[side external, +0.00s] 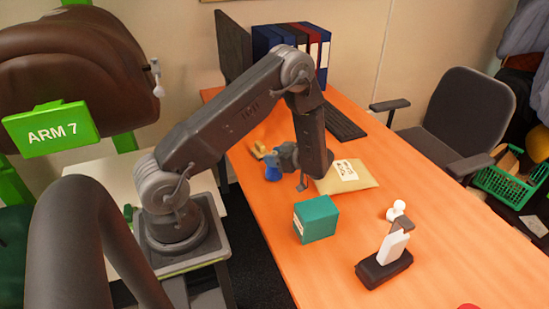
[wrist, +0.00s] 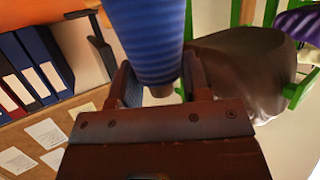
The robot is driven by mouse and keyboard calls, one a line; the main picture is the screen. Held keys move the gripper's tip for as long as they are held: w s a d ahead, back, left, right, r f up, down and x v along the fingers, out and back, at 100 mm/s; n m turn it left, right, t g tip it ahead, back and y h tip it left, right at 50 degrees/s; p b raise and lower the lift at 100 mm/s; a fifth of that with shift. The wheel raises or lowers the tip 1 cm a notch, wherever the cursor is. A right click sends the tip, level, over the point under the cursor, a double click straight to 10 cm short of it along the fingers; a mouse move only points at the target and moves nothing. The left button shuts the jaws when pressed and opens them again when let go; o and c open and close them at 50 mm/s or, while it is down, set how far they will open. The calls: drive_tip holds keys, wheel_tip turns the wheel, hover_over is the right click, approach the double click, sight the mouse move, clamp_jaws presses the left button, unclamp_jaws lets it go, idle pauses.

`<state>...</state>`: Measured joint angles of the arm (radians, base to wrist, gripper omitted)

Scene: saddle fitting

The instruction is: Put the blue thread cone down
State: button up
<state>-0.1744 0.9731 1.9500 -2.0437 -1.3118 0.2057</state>
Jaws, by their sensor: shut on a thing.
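The blue thread cone (side external: 272,173) is held at my gripper (side external: 281,163), over the left side of the orange desk in the side view. It looks small there, and I cannot tell whether its lower end touches the desk. In the wrist view the ribbed blue cone (wrist: 153,38) stands between the two jaws of my gripper (wrist: 159,75), which are shut on it. Part of the cone is hidden behind the gripper body.
A teal box (side external: 316,219) and a tan envelope (side external: 347,177) lie near my gripper on the orange desk (side external: 285,270). A small yellow object (side external: 258,149) is close behind the cone. A black stand (side external: 384,271) with a white piece is nearer the front right. Binders (side external: 290,45) stand behind.

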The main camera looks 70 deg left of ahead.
drive_tip(key=shift+f, duration=0.25)
drive_tip(key=shift+f, duration=0.1)
drive_tip(key=o, duration=1.2)
